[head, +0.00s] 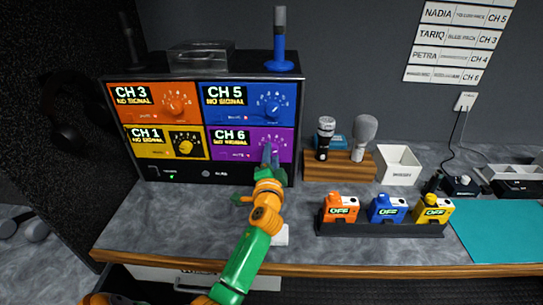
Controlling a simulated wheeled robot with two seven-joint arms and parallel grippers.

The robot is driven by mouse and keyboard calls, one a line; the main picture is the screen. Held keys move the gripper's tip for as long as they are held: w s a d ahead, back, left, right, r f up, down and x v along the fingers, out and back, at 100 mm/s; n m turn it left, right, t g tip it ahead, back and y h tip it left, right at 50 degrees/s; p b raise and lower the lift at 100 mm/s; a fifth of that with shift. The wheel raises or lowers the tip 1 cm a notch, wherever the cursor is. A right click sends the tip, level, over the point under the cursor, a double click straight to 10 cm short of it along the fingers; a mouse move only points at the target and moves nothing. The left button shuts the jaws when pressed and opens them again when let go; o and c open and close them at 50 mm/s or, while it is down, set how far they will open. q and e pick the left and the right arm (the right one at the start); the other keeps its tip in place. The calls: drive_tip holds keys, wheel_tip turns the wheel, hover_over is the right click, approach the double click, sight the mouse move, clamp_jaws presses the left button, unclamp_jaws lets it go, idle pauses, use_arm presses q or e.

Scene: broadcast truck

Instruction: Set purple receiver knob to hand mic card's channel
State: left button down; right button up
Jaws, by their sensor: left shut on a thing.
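The purple receiver (225,145) is the lower right panel of the rack, and its display reads CH 6 and NO SIGNAL. My left gripper (268,153) is at the right part of this panel, shut on the purple receiver's knob. The gripper hides most of the knob, so its pointer cannot be read. Cards (456,40) on the wall at the upper right read NADIA CH 5, TARIQ CH 3, PETRA CH 4, and a lowest one CH 6 whose name is too small to read. Which card is for the hand mic cannot be told. My right gripper is out of view.
Orange (133,97), blue (225,95) and yellow (145,141) receivers read CH 3, CH 5 and CH 1. Microphones stand in a wooden block (338,171) beside a white bin (398,165). A black tray (380,229) holds three coloured packs reading OFF. The left counter is clear.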

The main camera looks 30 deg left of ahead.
use_arm(q)
drive_tip(key=shift+r, duration=0.35)
drive_tip(key=c, duration=0.7)
unclamp_jaws()
drive_tip(key=shift+o, duration=1.3)
drive_tip(key=shift+w+a+f, duration=0.1)
drive_tip(key=shift+f, duration=0.15)
drive_tip(key=v, duration=0.7)
drive_tip(key=shift+b, duration=0.45)
